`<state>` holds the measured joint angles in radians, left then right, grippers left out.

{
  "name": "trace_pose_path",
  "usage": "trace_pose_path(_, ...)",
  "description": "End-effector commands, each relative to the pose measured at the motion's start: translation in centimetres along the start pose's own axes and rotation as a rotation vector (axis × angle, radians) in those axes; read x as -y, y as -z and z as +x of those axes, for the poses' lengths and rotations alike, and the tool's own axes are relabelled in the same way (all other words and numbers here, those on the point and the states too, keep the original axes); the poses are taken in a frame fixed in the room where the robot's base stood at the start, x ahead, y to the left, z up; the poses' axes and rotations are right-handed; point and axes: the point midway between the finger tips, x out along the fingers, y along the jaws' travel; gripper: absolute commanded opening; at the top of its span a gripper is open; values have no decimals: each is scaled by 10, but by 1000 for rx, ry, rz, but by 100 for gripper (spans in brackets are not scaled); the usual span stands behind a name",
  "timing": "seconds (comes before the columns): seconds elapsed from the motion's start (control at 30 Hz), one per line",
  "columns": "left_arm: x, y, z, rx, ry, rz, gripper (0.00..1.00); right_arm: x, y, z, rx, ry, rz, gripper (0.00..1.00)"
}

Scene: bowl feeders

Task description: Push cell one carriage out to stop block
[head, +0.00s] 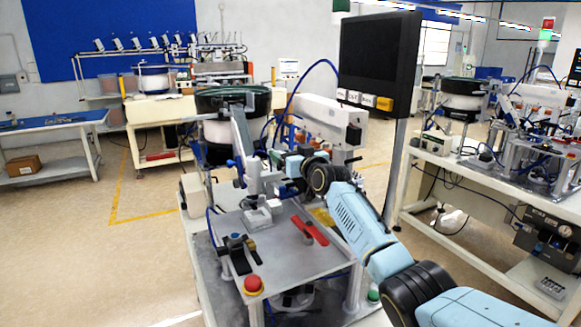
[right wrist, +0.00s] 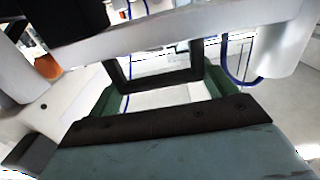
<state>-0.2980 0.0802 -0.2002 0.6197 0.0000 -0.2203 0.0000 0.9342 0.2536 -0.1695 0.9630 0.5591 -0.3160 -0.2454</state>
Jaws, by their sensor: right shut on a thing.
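My right gripper (head: 272,160) reaches in from the right over the cell table (head: 285,262), beside the grey and white upright mechanism below the black bowl feeder. It is shut on a part there, which I take to be the carriage (head: 252,178); the grip itself is small and partly hidden by my wrist. A grey block (head: 262,215) stands on the table just in front; I cannot tell if it is the stop block. In the right wrist view, a dark frame (right wrist: 197,60) and a pale bar (right wrist: 160,35) fill the near picture. My left gripper is not in view.
A red bar (head: 311,231) and a black clamp (head: 238,250) lie on the table top. A red button (head: 253,285) sits at its front corner. The table's middle front is clear.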

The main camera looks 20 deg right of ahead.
Motion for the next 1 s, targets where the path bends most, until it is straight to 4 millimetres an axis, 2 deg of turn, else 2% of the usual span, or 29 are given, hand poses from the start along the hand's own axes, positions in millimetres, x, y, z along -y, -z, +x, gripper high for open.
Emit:
trace_pose_path(0.1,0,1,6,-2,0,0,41,-1,-1,4,0,-3,-1,43)
trace_pose_path(0.5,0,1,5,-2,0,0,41,-2,3,5,-5,-3,-2,43)
trace_pose_path(0.53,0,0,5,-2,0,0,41,-2,4,5,-5,-3,-2,86)
trace_pose_path(0.63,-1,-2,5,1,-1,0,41,-2,3,5,-5,-3,-2,99)
trace_pose_path(1.0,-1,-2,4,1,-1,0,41,0,0,1,0,0,-1,100)
